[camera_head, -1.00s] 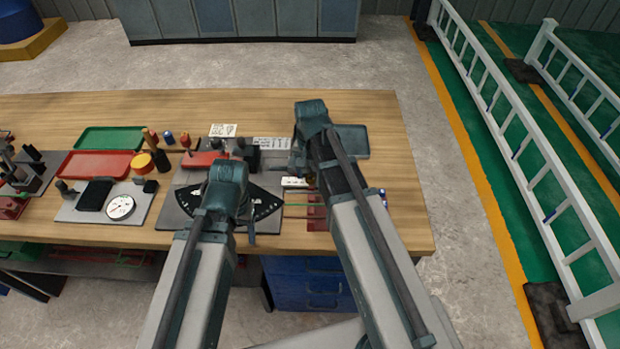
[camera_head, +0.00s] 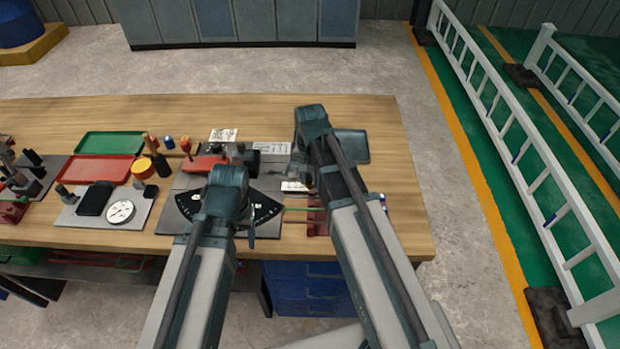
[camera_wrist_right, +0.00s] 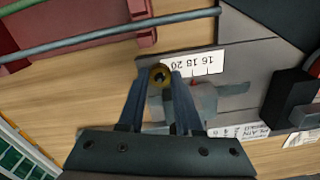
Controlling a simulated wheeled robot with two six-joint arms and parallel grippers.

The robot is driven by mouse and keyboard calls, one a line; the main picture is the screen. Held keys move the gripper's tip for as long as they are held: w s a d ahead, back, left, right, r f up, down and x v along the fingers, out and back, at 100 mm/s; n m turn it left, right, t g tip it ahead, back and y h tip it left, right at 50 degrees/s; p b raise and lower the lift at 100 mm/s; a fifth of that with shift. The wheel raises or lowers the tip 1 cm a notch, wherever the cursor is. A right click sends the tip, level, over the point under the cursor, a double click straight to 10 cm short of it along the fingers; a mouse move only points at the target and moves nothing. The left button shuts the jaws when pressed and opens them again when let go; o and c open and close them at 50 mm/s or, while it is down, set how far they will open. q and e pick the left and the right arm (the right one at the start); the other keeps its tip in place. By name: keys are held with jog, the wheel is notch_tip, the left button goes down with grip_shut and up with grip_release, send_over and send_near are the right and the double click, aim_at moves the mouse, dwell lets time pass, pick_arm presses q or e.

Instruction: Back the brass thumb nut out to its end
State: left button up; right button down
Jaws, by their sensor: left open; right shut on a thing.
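The brass thumb nut (camera_wrist_right: 160,74) shows in the right wrist view as a round ring with a dark centre, between the fingertips of my right gripper (camera_wrist_right: 161,84). That gripper is shut on it, beside a white scale strip (camera_wrist_right: 200,64) with numbers. In the head view my right arm covers most of this area, and the right fingertips are hard to make out. My left gripper (camera_head: 251,230) is open and points down by the front edge of the black fan-shaped scale plate (camera_head: 265,207). I see nothing held in it.
A grey rod (camera_wrist_right: 120,36) and a red block (camera_wrist_right: 130,20) lie close to the right gripper. Red (camera_head: 95,168) and green (camera_head: 110,144) trays and a dial gauge (camera_head: 120,212) stand on the left. The table's right end (camera_head: 400,190) is clear.

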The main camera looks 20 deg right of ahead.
jog(key=n, duration=0.3)
jog(key=shift+n, duration=0.4)
jog(key=n, duration=0.3)
jog(key=shift+n, duration=0.4)
jog(key=n, duration=0.3)
jog(key=shift+n, duration=2)
jog(key=c, duration=0.6)
grip_release()
pick_arm(q)
jog(key=shift+r, duration=0.15)
pick_arm(e)
jog(key=shift+r, duration=0.15)
